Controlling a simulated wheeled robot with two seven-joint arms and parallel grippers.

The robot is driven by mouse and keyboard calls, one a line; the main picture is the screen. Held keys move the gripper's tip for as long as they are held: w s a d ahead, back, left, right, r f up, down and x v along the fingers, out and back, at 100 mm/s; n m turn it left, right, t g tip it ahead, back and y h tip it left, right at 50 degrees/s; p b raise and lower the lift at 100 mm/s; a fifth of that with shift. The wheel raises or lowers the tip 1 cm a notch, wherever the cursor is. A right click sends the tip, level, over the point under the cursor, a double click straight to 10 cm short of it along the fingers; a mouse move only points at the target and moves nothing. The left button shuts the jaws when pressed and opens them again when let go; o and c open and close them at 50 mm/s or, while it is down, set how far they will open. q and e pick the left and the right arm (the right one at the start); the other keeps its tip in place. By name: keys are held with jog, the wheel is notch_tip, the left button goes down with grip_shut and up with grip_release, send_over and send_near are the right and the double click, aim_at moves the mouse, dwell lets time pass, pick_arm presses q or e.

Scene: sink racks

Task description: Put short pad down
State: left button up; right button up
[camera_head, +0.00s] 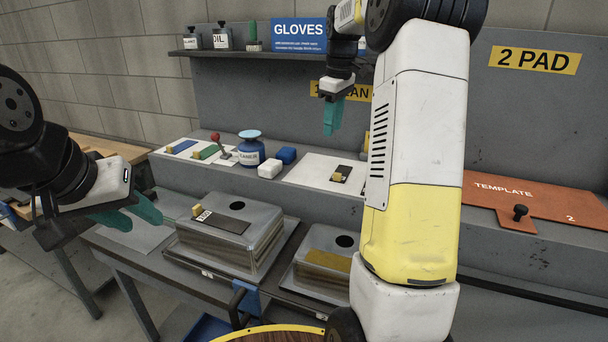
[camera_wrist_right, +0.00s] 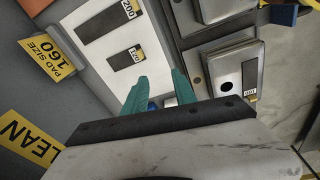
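Two dark pads with yellow end tabs lie on a white board (camera_head: 302,170) on the ledge. The shorter one, apparently marked 160 (camera_wrist_right: 124,62), lies beside the longer one, apparently marked 200 (camera_wrist_right: 112,27). One dark pad (camera_head: 343,170) shows in the head view; my right arm hides the rest of the board. My right gripper (camera_head: 333,112) hangs above the ledge, fingers down; in the wrist view its teal fingers (camera_wrist_right: 158,85) are apart with no pad between them. My left gripper (camera_head: 128,214) is at the left, fingers apart and empty, near the left metal box.
A metal box (camera_head: 262,248) with a dark pad (camera_head: 222,221) on top stands on the front bench, with another box (camera_head: 318,281) to its right. A blue jar (camera_head: 250,150), white and blue blocks and an orange template (camera_head: 560,200) stand on the ledge. A shelf hangs behind.

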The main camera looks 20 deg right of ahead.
jog(key=s+a+r+m+t, duration=0.1)
jog(key=s+a+r, duration=0.1)
jog(key=s, duration=0.2)
jog(key=s+a+r+m, duration=0.1)
jog(key=s+a+r, duration=0.1)
jog(key=s+a, duration=0.1)
jog(key=s+a+f+m+t, duration=0.1)
jog(key=s+a+f+m, duration=0.1)
jog(key=s, duration=0.5)
jog(key=s+a+f+m+t+y, duration=0.1)
jog(key=s+a+m, duration=0.1)
jog(key=s+a, duration=0.2)
jog(key=s+a+f+m+t+y, duration=0.1)
jog(key=s+a+f+m, duration=0.1)
jog(key=s, duration=0.8)
jog(key=shift+s+a+f+t, duration=0.35)
jog(key=shift+a+t, duration=0.05)
jog(key=shift+a, duration=0.1)
